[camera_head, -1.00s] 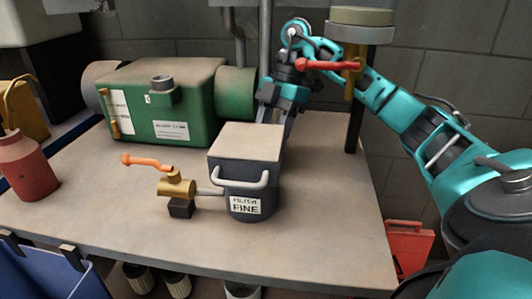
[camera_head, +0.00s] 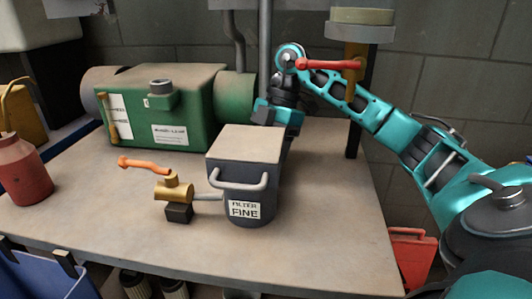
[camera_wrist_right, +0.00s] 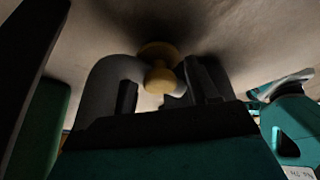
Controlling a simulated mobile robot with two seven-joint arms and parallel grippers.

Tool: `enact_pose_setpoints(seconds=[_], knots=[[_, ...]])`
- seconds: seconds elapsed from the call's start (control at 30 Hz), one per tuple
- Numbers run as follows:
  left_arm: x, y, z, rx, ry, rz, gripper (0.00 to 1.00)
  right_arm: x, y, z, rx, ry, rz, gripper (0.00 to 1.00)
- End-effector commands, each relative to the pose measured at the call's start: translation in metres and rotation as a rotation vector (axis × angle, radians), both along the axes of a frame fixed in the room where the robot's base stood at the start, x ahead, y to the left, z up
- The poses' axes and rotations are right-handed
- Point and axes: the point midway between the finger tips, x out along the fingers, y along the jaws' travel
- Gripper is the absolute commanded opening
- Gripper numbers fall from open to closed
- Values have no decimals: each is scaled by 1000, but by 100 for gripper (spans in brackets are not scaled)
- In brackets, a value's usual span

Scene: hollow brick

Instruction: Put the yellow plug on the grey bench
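The yellow plug (camera_wrist_right: 160,75) shows in the right wrist view, with its wide flange against or very close to the tan surface of the grey bench (camera_head: 95,215) and its knob facing my gripper. My right gripper (camera_wrist_right: 163,92) has its two dark fingers either side of the knob, with gaps visible, so it looks open. In the head view the right gripper is behind the filter box (camera_head: 243,175), close to the bench; its fingertips and the plug are hidden there. My left gripper is in neither view.
A green machine (camera_head: 190,110) stands left of my right gripper. A brass valve (camera_head: 173,188) with an orange handle is at the box's left. A red bottle (camera_head: 25,170) stands at far left. The bench's front right is clear.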

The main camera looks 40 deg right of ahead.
Motion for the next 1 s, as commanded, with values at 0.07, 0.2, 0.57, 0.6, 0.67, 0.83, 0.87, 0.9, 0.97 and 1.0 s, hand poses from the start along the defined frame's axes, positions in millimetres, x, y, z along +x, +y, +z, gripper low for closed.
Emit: enact_pose_setpoints(seconds=[0.07, 0.2, 0.57, 0.6, 0.67, 0.83, 0.87, 0.9, 0.97, 1.0], knots=[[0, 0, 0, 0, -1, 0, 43, 0, 0, 0, 0, 0, 0, 59], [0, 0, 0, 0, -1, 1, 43, 0, 0, 1, 0, 0, 0, 59], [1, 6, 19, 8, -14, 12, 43, 1, -26, 57, 0, 0, -6, 59], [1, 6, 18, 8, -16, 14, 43, 1, -38, 53, 0, 3, -8, 59], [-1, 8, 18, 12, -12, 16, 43, 1, -53, 53, 0, 4, -9, 59], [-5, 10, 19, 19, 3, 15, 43, 2, -92, 53, 1, 2, -7, 59], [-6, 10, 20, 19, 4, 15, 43, 2, -97, 52, 2, 1, -6, 59], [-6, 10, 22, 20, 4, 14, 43, 3, -104, 52, 2, 1, -5, 59], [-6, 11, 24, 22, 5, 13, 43, 3, -114, 52, 2, 1, -5, 59], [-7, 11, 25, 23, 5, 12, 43, 3, -119, 51, 1, 1, -4, 59]])
